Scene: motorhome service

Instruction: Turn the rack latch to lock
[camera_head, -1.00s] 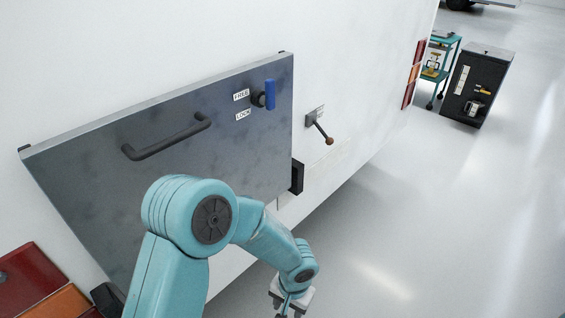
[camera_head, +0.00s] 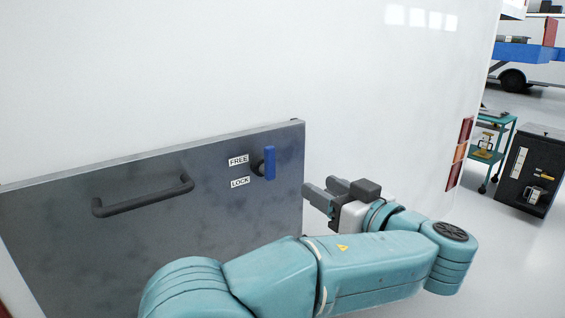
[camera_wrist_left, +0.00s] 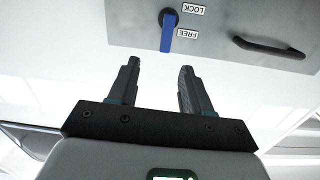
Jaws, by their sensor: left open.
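The rack latch is a blue handle (camera_head: 269,162) on a dark round hub, near the right end of the grey rack panel (camera_head: 130,240). It stands upright beside the FREE label (camera_head: 238,160); the LOCK label (camera_head: 240,182) is below that. My left gripper (camera_head: 313,193) is open and empty, to the right of the latch and apart from it. In the left wrist view the picture is upside down: the latch handle (camera_wrist_left: 167,36) lies beyond and between the two open fingers (camera_wrist_left: 157,75), with a gap. My right gripper is not in view.
A black bar handle (camera_head: 145,196) is fixed on the panel left of the latch. The white motorhome wall (camera_head: 380,80) rises behind. A teal cart (camera_head: 492,150) and a black cabinet (camera_head: 530,170) stand far right.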

